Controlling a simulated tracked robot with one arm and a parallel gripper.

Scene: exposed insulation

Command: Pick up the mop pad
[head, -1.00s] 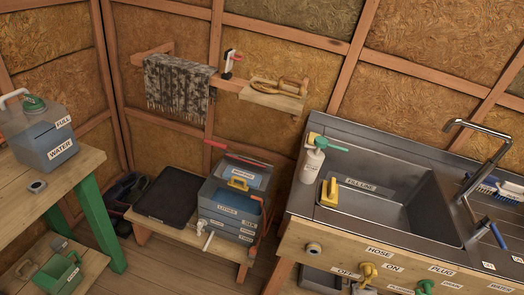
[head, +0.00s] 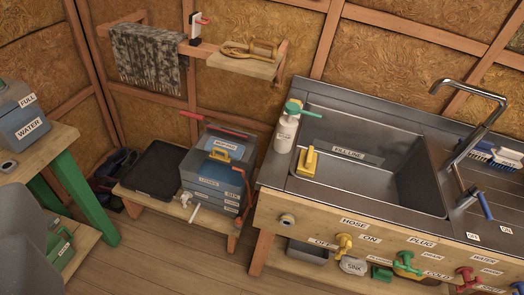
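I cannot pick out a mop pad with certainty. A blue stacked box (head: 208,182) with a yellow handle stands on a low bench left of the sink. Its several small labels are mostly too small to read. A dark grey patterned cloth (head: 150,57) hangs over a wooden rail on the back wall. My gripper does not show in the head view, so its state is hidden.
The metal sink (head: 375,160) in its wooden counter fills the right, with a bottle (head: 285,133) and yellow-handled tool (head: 308,162) on its left rim. A black tray (head: 156,170) lies on the low bench (head: 137,199). Clear floor (head: 150,265) lies in front.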

